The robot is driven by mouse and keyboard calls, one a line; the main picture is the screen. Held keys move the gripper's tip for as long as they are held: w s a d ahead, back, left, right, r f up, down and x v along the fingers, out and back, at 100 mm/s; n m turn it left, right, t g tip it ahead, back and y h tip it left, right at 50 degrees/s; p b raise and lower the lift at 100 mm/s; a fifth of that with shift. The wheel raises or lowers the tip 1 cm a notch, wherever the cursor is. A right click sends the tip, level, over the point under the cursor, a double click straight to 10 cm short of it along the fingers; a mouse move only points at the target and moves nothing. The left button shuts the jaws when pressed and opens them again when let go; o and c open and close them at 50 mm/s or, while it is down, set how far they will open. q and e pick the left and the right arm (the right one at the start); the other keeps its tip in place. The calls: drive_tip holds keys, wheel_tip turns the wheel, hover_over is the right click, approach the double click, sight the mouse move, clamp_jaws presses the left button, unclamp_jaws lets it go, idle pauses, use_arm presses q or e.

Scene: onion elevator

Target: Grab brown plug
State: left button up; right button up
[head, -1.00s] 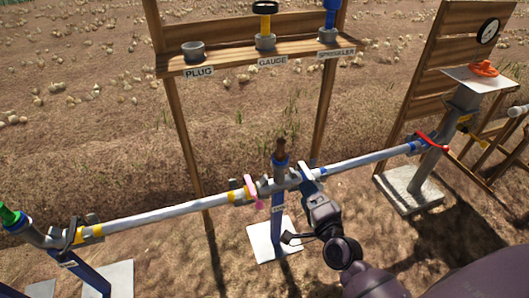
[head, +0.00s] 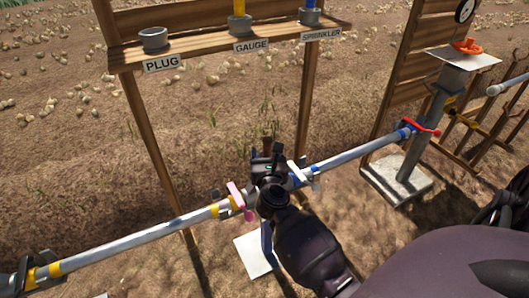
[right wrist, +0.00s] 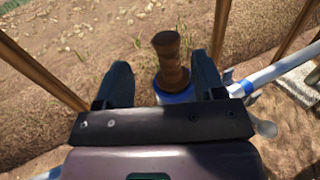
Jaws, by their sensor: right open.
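The brown plug (right wrist: 172,62) stands upright in a blue-ringed pipe fitting in the right wrist view. In the head view, only its brown top (head: 266,142) shows behind my gripper. My right gripper (head: 264,158) is over the pipe joint at the middle. In the right wrist view, the right gripper (right wrist: 160,66) is open. The plug shows between its two dark fingers, nearer the right one. I cannot tell whether either finger touches it. My left gripper is not in view.
A pipe (head: 140,241) runs both ways from the joint, with a pink lever (head: 238,197) and a red lever (head: 422,127).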

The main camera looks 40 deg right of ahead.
sight(267, 137)
drive_tip(key=shift+x, duration=1.25)
drive_tip(key=x, duration=0.2)
drive_tip(key=b+x, duration=0.1)
drive_tip(key=x, duration=0.1)
drive_tip(key=shift+s+d+f, duration=0.1)
drive_tip(key=shift+d+f, duration=0.1)
drive_tip(key=shift+d, duration=0.25)
drive_tip(key=shift+w+d+r, duration=0.15)
drive_tip(key=shift+w+d, duration=0.1)
drive_tip(key=shift+w, duration=0.1)
drive_tip(key=c, duration=1)
